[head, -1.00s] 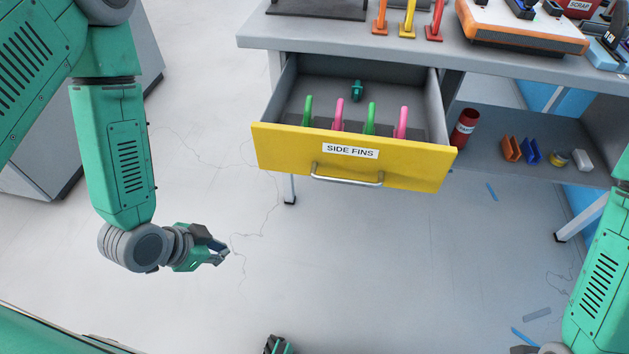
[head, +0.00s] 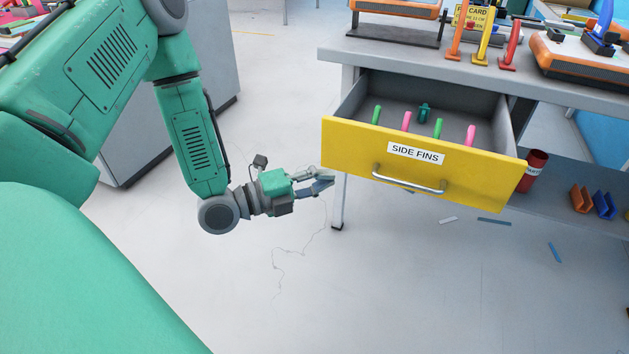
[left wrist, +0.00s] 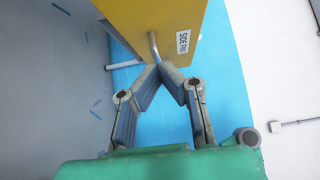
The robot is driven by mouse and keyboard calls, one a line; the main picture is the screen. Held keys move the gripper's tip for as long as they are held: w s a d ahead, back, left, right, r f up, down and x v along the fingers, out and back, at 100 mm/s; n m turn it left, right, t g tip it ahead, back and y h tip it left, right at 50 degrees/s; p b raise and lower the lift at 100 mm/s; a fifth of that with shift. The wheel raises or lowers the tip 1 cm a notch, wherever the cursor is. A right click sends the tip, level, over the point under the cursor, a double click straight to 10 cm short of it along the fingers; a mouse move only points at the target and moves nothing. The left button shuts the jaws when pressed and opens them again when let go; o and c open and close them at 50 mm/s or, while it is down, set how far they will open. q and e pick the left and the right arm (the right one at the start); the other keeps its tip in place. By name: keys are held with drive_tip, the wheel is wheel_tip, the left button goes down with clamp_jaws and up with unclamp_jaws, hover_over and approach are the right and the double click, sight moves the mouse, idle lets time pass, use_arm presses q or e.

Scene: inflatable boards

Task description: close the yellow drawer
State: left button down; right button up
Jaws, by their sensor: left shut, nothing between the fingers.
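The yellow drawer (head: 480,178) labelled SIDE FINS stands pulled out from under the workbench. Its front also shows at the top of the left wrist view (left wrist: 150,18). A silver bar handle (head: 408,185) is on the front; in the left wrist view the handle (left wrist: 153,46) lies just beyond my fingertips. Green and pink fins stand inside, with a small teal piece behind them. My left gripper (head: 331,178) is shut and empty, close to the left lower corner of the drawer front in the head view; contact cannot be told. My right gripper is out of view.
The grey workbench (head: 480,65) holds orange, yellow and red upright pieces (head: 482,42) and an orange-edged device. A bench leg (head: 339,205) stands behind my left gripper. A red can (head: 533,170) and clips sit on the lower shelf. The floor before the drawer is mostly clear.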

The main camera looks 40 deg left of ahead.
sight(366, 158)
use_arm(q)
drive_tip(key=w, duration=0.2)
drive_tip(key=w+d+b, duration=0.1)
drive_tip(key=w, duration=0.1)
drive_tip(key=w+b, duration=0.1)
drive_tip(key=w, duration=0.2)
drive_tip(key=shift+w+d, duration=0.1)
drive_tip(key=shift+d, duration=0.3)
drive_tip(key=shift+w+a, duration=0.3)
drive_tip(key=shift+w, duration=0.3)
drive_tip(key=shift+d, duration=0.1)
